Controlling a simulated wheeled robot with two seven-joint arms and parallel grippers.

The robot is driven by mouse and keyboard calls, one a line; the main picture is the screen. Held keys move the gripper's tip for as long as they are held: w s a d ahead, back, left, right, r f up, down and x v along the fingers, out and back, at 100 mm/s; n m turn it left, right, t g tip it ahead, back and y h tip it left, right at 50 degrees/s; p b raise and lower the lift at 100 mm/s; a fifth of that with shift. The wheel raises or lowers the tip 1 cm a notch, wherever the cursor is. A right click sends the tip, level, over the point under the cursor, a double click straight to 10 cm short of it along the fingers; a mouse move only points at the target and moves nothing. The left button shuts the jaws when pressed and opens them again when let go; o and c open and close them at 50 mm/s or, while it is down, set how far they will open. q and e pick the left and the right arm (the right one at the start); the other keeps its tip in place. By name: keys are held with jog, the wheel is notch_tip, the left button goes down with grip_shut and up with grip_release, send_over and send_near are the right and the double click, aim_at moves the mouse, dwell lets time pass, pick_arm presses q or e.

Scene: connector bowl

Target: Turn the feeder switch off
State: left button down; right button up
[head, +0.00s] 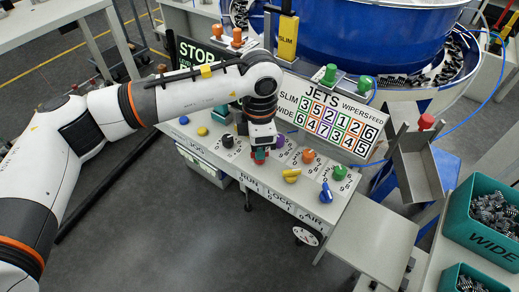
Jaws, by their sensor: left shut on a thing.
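A sloped white control panel (238,160) carries a row of coloured knobs and levers, with the words RUN, LOCK and AIR on its front edge. My left gripper (260,151) points down at the panel and is shut on a red knob (260,158), which it mostly hides. Which control is the feeder switch cannot be read here. A black knob (227,141) is left of the gripper. A purple knob (279,142), an orange knob (308,155) and a green knob (339,172) are to the right. My right gripper is out of view.
A yellow lever (291,176) and a blue lever (326,194) stand near the panel's front edge. A JETS number board (322,103) rises behind. A blue bowl (375,45) is at the back. Green bins (485,222) of parts are at right.

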pick_arm(q)
jog(key=shift+r, duration=0.1)
dwell(0.4)
jog(key=c, duration=1.5)
grip_release()
notch_tip(320, 180, up, 12)
jog(key=shift+b, duration=0.7)
